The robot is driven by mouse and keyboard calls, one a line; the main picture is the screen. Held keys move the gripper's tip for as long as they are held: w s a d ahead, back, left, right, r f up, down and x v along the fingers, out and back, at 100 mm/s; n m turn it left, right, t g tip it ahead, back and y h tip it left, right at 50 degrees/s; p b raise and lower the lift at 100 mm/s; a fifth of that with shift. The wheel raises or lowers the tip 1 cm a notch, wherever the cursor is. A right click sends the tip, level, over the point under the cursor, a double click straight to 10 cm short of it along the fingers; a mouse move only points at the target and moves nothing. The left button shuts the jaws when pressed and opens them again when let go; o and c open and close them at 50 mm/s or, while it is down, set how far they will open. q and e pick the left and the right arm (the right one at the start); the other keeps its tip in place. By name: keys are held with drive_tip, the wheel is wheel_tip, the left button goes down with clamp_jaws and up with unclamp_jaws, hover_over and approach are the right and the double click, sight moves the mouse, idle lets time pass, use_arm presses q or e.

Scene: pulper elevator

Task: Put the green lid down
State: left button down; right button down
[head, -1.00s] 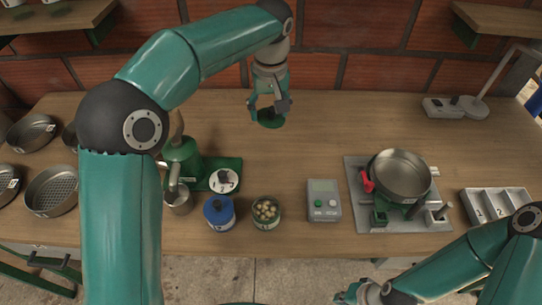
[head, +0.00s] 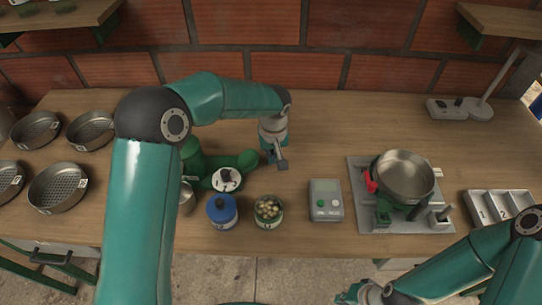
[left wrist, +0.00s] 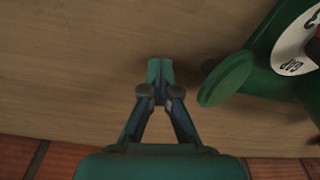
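The green lid (head: 248,159) is a small round disc at the right end of the green base (head: 208,184) of a green machine. In the left wrist view the lid (left wrist: 226,79) looks tilted and overlaps the green base; whether it rests fully on it I cannot tell. My left gripper (head: 277,161) is just right of the lid, low over the table. In the left wrist view its fingertips (left wrist: 160,76) are together and empty, with a gap to the lid. My right gripper (head: 353,294) is at the bottom edge, partly cut off; its finger opening is unclear.
A blue-lidded jar (head: 222,211) and an open jar of pale pieces (head: 268,211) stand in front. A grey scale (head: 326,200), a pan (head: 403,176) on a stand and a compartment tray (head: 500,206) are right. Several sieves (head: 58,188) are left. The back middle table is clear.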

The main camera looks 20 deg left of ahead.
use_arm(q)
drive_tip(key=shift+f, duration=0.35)
drive_tip(key=shift+f+b, duration=0.4)
drive_tip(key=shift+b, duration=0.1)
drive_tip(key=shift+s+f, duration=0.15)
drive_tip(key=shift+f, duration=0.1)
drive_tip(key=c, duration=1.4)
unclamp_jaws()
drive_tip(key=shift+s+f, duration=0.1)
drive_tip(key=o, duration=0.6)
drive_tip(key=shift+f, duration=0.1)
drive_tip(key=shift+c, duration=0.2)
drive_tip(key=o, duration=0.8)
drive_tip(key=shift+c, duration=0.2)
drive_tip(key=shift+w+r, duration=0.2)
